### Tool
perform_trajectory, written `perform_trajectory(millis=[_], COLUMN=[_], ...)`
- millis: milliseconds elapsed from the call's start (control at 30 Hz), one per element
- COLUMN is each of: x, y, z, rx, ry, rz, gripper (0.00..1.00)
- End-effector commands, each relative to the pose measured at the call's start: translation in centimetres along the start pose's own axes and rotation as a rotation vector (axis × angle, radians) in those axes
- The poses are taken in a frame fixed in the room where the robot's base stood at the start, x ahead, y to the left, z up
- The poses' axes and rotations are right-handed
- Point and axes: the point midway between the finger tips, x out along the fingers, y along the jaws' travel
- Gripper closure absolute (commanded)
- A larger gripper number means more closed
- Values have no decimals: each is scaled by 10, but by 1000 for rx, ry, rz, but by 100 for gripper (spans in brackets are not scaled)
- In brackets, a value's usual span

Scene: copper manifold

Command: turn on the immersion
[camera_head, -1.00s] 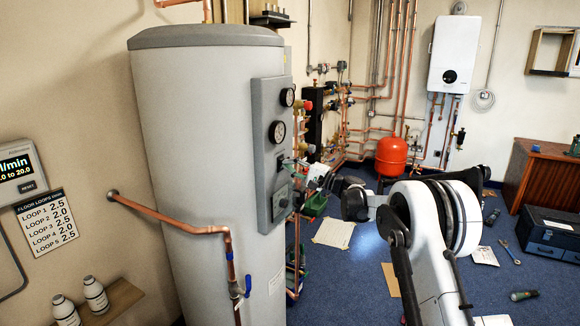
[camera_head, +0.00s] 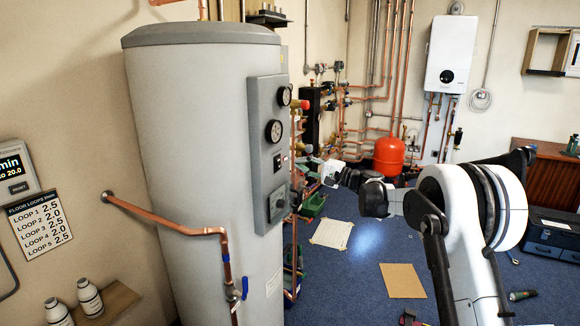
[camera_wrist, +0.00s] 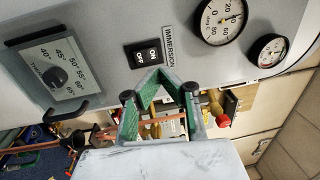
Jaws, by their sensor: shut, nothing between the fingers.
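The immersion switch (camera_wrist: 149,55) is a small black rocker plate with white lettering that seems to read ON, beside an IMMERSION label (camera_wrist: 169,47). In the head view the switch (camera_head: 277,163) sits on the cylinder's grey panel (camera_head: 266,180), between the lower gauge and the thermostat dial. I cannot tell which way the rocker is pressed. My gripper (camera_wrist: 159,73) has green fingers meeting at a point, shut and empty, just below the switch in the wrist view. In the head view my gripper (camera_head: 310,161) is right of the panel, seemingly apart from it.
Two gauges (camera_wrist: 222,20) (camera_wrist: 268,50) and the thermostat dial (camera_wrist: 59,77) flank the switch. Copper pipes and a red-capped valve (camera_wrist: 220,118) lie behind my fingers. A copper pipe (camera_head: 165,222) crosses the cylinder's front. Blue floor (camera_head: 345,285) is mostly open.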

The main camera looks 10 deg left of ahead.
Motion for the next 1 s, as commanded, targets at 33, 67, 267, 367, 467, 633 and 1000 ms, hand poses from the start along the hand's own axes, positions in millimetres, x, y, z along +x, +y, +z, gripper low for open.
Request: perform_trajectory(millis=[33, 67, 267, 367, 467, 633, 1000], x=[-12, -18, -51, -62, -69, -73, -73], y=[-4, -5, -15, -19, -21, -22, -26], z=[0, -1, 0, 0, 0, 0, 5], rx=[0, 0, -1, 0, 0, 0, -6], ry=[2, 3, 2, 1, 1, 0, 2], rz=[0, 0, 0, 0, 0, 0, 18], gripper=[100, 100, 100, 100, 100, 100, 100])
